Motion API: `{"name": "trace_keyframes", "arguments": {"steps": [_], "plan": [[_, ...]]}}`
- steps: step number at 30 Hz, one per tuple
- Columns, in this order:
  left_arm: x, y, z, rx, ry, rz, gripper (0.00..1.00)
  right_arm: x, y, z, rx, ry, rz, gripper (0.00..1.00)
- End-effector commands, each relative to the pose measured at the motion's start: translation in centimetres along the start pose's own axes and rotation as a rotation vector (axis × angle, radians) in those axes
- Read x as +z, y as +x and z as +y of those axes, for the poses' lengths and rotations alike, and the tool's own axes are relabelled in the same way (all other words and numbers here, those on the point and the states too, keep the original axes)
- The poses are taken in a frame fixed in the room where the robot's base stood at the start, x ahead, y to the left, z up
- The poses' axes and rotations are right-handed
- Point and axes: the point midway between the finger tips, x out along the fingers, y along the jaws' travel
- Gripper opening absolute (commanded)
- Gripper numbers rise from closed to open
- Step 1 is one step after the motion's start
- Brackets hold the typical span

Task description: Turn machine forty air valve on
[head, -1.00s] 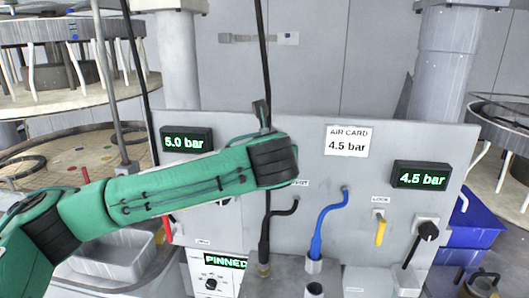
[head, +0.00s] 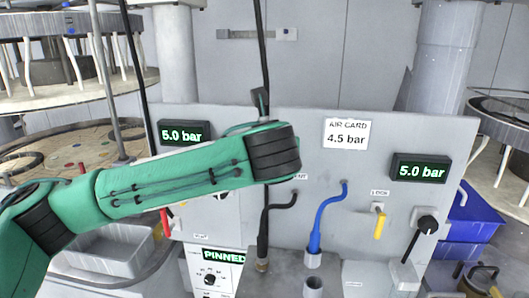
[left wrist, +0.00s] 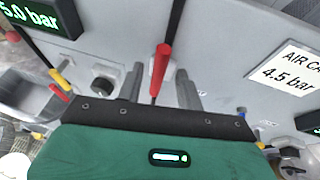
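In the left wrist view a red lever handle (left wrist: 160,68) stands out from the grey panel (head: 330,190), between the two fingers of my left gripper (left wrist: 161,88). The fingers are apart, one on each side of the lever; I see no contact with it. In the head view my left arm crosses the panel and hides this lever and the fingers. The left display (head: 184,133) reads 5.0 bar and the right display (head: 421,171) also reads 5.0 bar. The air card (head: 346,134) reads 4.5 bar. No label reading machine forty is legible. My right gripper is out of view.
A blue hose (head: 318,225) and a black hose (head: 264,235) hang in front. A blue bin (head: 472,218) stands right.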

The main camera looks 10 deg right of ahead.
Motion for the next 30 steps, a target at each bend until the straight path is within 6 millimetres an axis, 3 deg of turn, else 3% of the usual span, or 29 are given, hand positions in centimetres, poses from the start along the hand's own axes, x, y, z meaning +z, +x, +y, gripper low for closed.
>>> {"name": "trace_keyframes", "arguments": {"steps": [9, 15, 30], "plan": [[-0.3, -7.2, -0.1, -0.002, 0.002, -0.003, 0.37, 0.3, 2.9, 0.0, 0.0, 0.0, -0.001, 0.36], [-0.2, -9.9, -0.1, -0.001, 0.001, -0.001, 0.37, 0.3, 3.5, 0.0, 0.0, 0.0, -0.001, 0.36], [-0.4, -10.5, -0.1, -0.006, -0.01, 0.008, 0.37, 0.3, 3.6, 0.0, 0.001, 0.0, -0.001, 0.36]]}}
